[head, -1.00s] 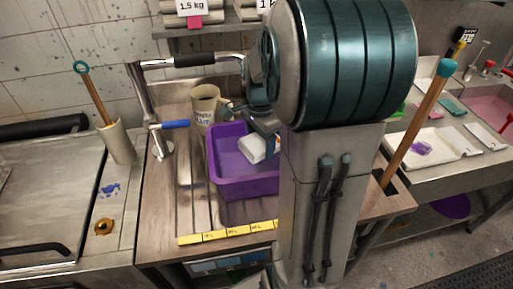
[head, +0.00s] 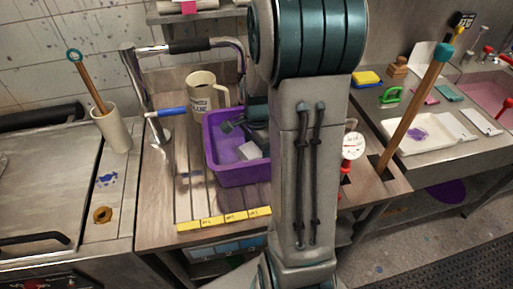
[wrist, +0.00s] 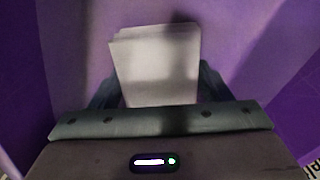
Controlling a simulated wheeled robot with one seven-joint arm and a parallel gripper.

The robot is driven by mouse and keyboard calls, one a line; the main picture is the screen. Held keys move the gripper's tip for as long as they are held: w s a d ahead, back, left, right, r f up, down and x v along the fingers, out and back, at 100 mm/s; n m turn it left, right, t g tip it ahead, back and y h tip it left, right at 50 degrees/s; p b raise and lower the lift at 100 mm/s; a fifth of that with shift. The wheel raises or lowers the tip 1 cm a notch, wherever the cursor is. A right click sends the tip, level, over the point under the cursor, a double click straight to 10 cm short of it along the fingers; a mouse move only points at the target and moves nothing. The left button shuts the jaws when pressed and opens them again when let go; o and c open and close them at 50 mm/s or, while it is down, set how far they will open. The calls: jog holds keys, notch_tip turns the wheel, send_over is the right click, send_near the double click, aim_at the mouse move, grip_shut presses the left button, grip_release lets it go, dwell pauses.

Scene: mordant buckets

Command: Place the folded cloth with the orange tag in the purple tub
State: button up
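The folded cloth (head: 249,151) is a small white-grey stack inside the purple tub (head: 240,177). No orange tag shows on it. My gripper (head: 240,128) is down inside the tub, beside and above the cloth, partly hidden by my arm. In the wrist view the cloth (wrist: 158,65) sits between my two fingers (wrist: 160,80), its far end reaching beyond the fingertips, with purple tub surfaces all around. The finger edges are dark and close to the cloth's sides. I cannot tell whether they press on it or whether the cloth rests on the tub's floor.
A beige mug (head: 203,97) stands behind the tub. A tap with a blue lever (head: 166,112) is to its left. A yellow marked strip (head: 224,219) runs along the front edge. A white tray (head: 420,135) with a purple stain lies on the right bench, near a leaning wooden pole (head: 412,112).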

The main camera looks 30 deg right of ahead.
aim_at(257, 148)
jog(key=o, duration=0.4)
notch_tip(257, 148, up, 12)
jog(key=shift+s+a+r+n+t, duration=0.25)
jog(key=shift+s+a+n+t, duration=0.25)
jog(key=shift+s+a+n, duration=1.95)
jog(key=shift+s+a+r+n+t, duration=0.4)
jog(key=shift+s+a+n, duration=1.35)
jog(key=shift+n, duration=1.4)
jog(key=shift+s+a+r+n+t, duration=0.15)
jog(key=shift+s+a+n+t, duration=0.45)
jog(key=shift+s+a+n, duration=1.85)
jog(key=shift+w+d+n, duration=0.25)
jog(key=shift+d+n, duration=0.1)
jog(key=shift+d, duration=0.2)
